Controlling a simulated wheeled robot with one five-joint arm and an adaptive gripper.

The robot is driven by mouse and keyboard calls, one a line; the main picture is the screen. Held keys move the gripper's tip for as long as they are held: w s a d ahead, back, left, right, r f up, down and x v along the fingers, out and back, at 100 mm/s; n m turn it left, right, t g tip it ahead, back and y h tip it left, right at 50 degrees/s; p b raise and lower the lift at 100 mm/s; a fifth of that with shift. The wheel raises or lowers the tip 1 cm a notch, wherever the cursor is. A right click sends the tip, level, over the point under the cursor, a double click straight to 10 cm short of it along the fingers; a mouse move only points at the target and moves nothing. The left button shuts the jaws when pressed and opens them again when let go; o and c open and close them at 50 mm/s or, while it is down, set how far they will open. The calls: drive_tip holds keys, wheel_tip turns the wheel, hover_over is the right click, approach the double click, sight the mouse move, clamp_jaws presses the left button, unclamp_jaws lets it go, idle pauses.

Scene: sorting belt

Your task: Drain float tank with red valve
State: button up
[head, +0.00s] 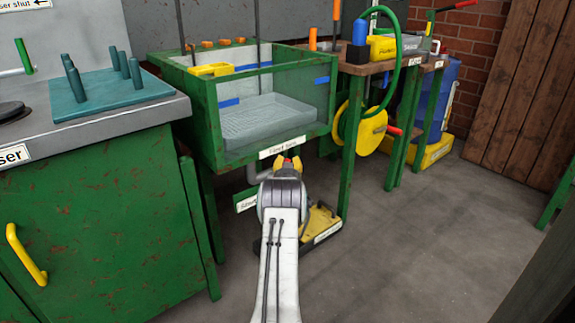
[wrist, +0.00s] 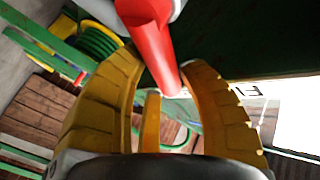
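The float tank (head: 225,147) is a green-framed box with clear sides, blue marks and a name label at its front. A pale grey ribbed shape lies low inside, and I cannot tell whether it is water. A yellow piece (head: 211,70) sits at its upper left. The red valve (wrist: 152,35) shows as a red handle in the wrist view; only a bit shows in the head view, under the tank's front edge. My gripper (head: 287,164) is there, its yellow fingers on either side of the handle. They are partly spread, with a gap visible on one side.
A grey-topped green cabinet (head: 95,215) with a teal peg block (head: 110,90) stands at the left. A yellow-and-black item (head: 320,222) is on the floor beside my arm. A hose reel (head: 358,128) hangs at the right. The floor at the right front is clear.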

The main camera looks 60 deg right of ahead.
clamp_jaws()
